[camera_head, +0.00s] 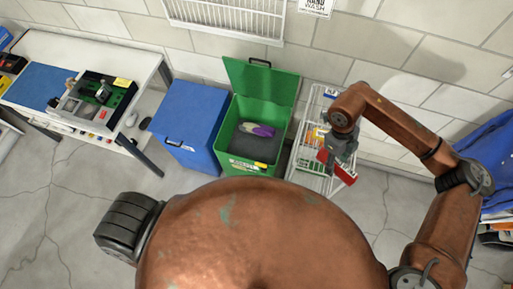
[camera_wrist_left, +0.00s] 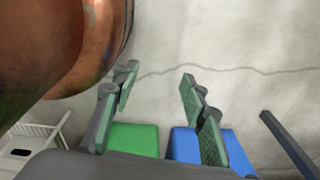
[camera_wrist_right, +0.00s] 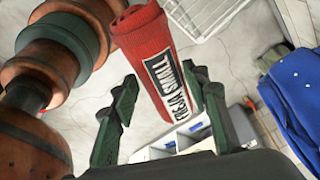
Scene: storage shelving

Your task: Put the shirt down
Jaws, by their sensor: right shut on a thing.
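A red rolled shirt with a black and white label (camera_wrist_right: 165,65) is between the fingers of my right gripper (camera_wrist_right: 165,98) in the right wrist view. My right gripper is shut on it. In the head view this gripper (camera_head: 338,155) holds the red shirt (camera_head: 346,175) over a white wire rack (camera_head: 305,165); I cannot tell whether the shirt touches the rack. My left gripper (camera_wrist_left: 157,80) is open and empty in the left wrist view, and it is not visible in the head view.
A green bin (camera_head: 283,125) with its lid open holds a purple and grey item (camera_head: 256,130). A closed blue bin (camera_head: 190,112) stands left of it. A white table (camera_head: 100,50) is at the left. Blue cloth (camera_head: 490,150) is at the right. Floor in front is clear.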

